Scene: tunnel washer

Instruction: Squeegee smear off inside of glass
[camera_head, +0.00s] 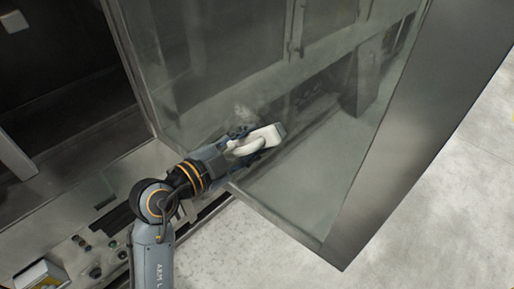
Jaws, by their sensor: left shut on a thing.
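The glass (215,65) is a large tinted pane in a metal frame, filling the upper middle of the head view. My left gripper (248,142) is in front of the lower part of the pane, shut on the white squeegee (268,134). The squeegee's wide end points right, close to the glass; I cannot tell whether it touches. A faint whitish smear (243,112) shows on the glass just above the gripper. The gripper partly hides the squeegee's handle. My right gripper is not in view.
A wide steel door edge (420,130) runs along the pane's right side. A control panel with several knobs (95,271) is at the lower left. A dark opening (60,50) is at the upper left. Bare concrete floor (245,255) lies below and right.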

